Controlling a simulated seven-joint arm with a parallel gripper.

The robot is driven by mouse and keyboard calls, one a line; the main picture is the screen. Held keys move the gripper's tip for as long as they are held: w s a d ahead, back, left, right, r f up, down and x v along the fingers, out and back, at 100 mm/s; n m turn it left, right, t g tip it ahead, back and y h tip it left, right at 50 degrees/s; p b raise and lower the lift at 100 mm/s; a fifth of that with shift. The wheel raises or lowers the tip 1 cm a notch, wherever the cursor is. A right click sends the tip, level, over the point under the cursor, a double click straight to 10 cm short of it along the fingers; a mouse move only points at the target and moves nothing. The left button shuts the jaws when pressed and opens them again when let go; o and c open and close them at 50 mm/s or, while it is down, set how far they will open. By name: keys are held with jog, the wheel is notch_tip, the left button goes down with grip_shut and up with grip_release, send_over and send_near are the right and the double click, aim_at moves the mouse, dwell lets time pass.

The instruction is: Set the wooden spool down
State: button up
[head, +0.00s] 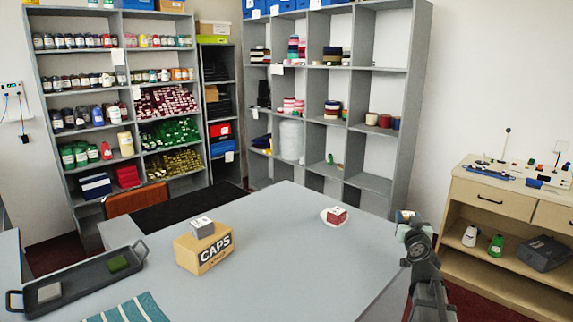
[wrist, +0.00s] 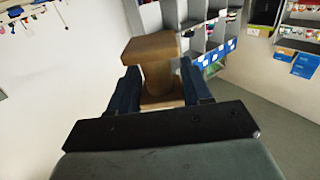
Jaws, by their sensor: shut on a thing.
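The wooden spool (wrist: 152,52) is brown with a wide flanged top and a narrower middle. In the wrist view it sits between the two dark blue fingers of my gripper (wrist: 159,75), which are shut on it. In the head view my gripper (head: 408,222) is at the right end of the grey counter (head: 290,255), raised near its edge. The spool is mostly hidden there; only a small tan patch shows at the gripper's tip. The wrist view shows no surface touching the spool.
On the counter stand a CAPS box (head: 203,251) with a grey cube (head: 202,228) on top, a white saucer (head: 325,214) bearing a red block (head: 337,216), a dark tray (head: 80,283) with two blocks, and a teal striped cloth (head: 128,309).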

jog(key=w+a+r+n+y, duration=0.1)
jog(key=w+a+n+y, duration=0.1)
jog(key=a, duration=1.9)
jog(key=shift+w+r+y, duration=0.15)
jog(key=shift+r+y, duration=0.05)
jog(key=shift+y, duration=0.5)
